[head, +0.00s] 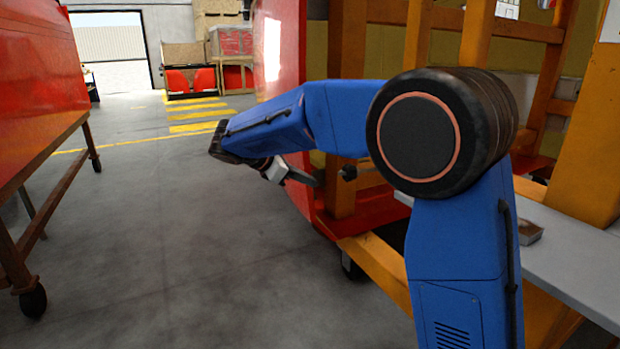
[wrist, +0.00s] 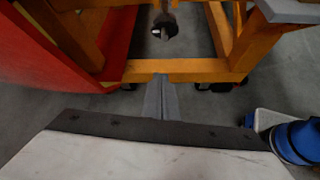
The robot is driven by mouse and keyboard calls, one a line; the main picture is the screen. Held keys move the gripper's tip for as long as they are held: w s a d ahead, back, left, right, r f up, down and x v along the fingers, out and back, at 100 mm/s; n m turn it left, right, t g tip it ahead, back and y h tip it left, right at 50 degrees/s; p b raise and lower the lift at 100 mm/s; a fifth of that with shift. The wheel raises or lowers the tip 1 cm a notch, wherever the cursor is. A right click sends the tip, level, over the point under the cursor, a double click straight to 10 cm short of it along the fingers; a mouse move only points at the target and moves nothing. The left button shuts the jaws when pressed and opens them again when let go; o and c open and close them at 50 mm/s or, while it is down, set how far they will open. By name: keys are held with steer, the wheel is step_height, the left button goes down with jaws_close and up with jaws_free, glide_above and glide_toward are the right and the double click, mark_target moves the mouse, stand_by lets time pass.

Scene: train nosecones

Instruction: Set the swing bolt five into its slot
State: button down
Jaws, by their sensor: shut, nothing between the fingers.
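A dark, round-ended bolt (wrist: 165,27), which looks like a swing bolt, shows at the top middle of the wrist view, in the gap of the orange frame. A dark knob (head: 348,172) in the head view appears to be the same part; I cannot tell its number. My gripper (head: 312,182) is shut and empty, to the left of the knob and apart from it. Its closed fingers (wrist: 161,80) point towards the bolt in the wrist view. I cannot make out the slot; my arm covers part of the frame in the head view.
The orange wheeled frame (head: 385,270) carries a red nosecone shell (head: 285,50) close to my gripper. A grey shelf (head: 575,255) juts out at the right. Another red shell (head: 40,75) stands at the left. Open floor (head: 200,240) lies between them.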

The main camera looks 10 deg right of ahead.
steer(key=w+d, duration=0.2)
steer(key=d, duration=0.5)
steer(key=shift+f, duration=0.35)
steer(key=shift+d+r, duration=0.1)
